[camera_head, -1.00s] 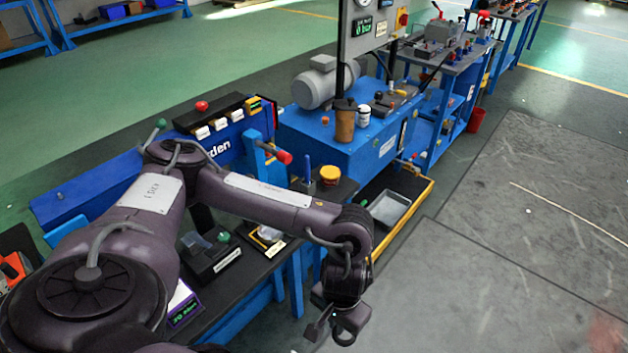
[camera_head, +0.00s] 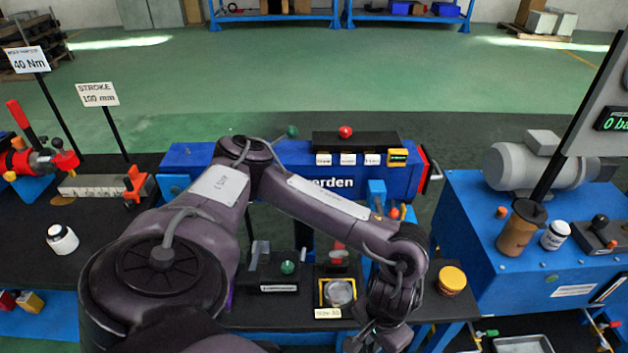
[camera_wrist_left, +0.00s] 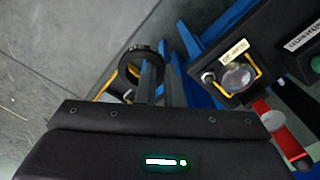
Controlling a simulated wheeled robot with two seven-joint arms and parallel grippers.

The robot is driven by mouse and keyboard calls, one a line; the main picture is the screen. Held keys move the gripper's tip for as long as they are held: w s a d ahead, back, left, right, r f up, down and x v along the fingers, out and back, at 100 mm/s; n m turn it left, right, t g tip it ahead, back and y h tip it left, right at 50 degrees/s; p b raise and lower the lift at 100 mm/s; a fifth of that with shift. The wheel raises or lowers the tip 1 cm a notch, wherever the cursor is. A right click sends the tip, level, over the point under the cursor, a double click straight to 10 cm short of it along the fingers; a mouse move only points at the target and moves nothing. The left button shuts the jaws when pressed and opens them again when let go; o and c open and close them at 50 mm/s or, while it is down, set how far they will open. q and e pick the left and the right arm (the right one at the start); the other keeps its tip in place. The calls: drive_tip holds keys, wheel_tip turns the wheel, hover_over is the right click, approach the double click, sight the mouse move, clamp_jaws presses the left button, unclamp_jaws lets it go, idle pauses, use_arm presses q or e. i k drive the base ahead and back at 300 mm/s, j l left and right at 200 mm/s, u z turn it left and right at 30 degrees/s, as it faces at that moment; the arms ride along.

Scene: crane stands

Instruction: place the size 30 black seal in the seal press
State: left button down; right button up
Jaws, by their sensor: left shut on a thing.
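My left gripper (camera_head: 376,338) is at the bottom of the head view, by the front edge of the workbench. In the left wrist view it is shut (camera_wrist_left: 149,78) on a black ring, the seal (camera_wrist_left: 139,62). The seal cannot be made out in the head view. The seal press appears to be the black unit with a green knob (camera_head: 280,272) on the bench, left of the gripper. Its label, partly readable as "press", shows at the right edge of the wrist view (camera_wrist_left: 302,38). My right gripper is not in view.
Between press and gripper sits a black stand (camera_head: 340,292) with a yellow frame, clear disc and size label. A yellow-lidded jar (camera_head: 451,281) stands right of the gripper. A blue unit (camera_head: 400,182) runs behind. A blue pump cabinet (camera_head: 470,215) stands to the right.

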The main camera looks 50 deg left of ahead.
sight(339, 293)
drive_tip(key=i+l+u, duration=0.1)
drive_tip(key=u, duration=0.35)
drive_tip(key=i+l+u, duration=0.25)
drive_tip(key=u, duration=0.15)
drive_tip(key=i+l+u, duration=0.2)
drive_tip(key=u, duration=0.25)
drive_tip(key=i+l+u, duration=0.15)
drive_tip(key=l+u, duration=0.5)
drive_tip(key=u, duration=0.2)
drive_tip(key=i+l+u, duration=0.15)
drive_tip(key=l+u, duration=0.15)
drive_tip(key=l, duration=0.2)
